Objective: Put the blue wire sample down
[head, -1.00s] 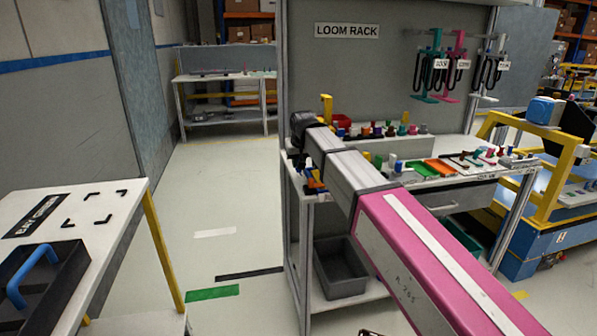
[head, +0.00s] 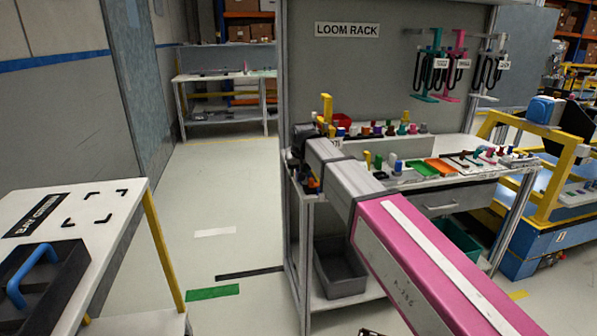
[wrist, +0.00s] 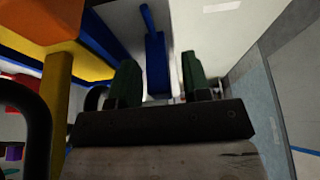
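In the wrist view, the two dark green fingers of my gripper (wrist: 162,82) stand apart. A blue upright piece (wrist: 157,62), which looks like the blue wire sample, shows between them, close to the left finger. A clear gap separates it from the right finger, so it does not look gripped. In the head view, my wrist is at the left end of the loom rack bench (head: 447,182); the fingers and the sample cannot be made out there.
A yellow post (head: 326,108) rises just behind my wrist. Small coloured parts and an orange tray (head: 440,166) lie along the bench. A grey bin (head: 340,268) sits on the shelf below.

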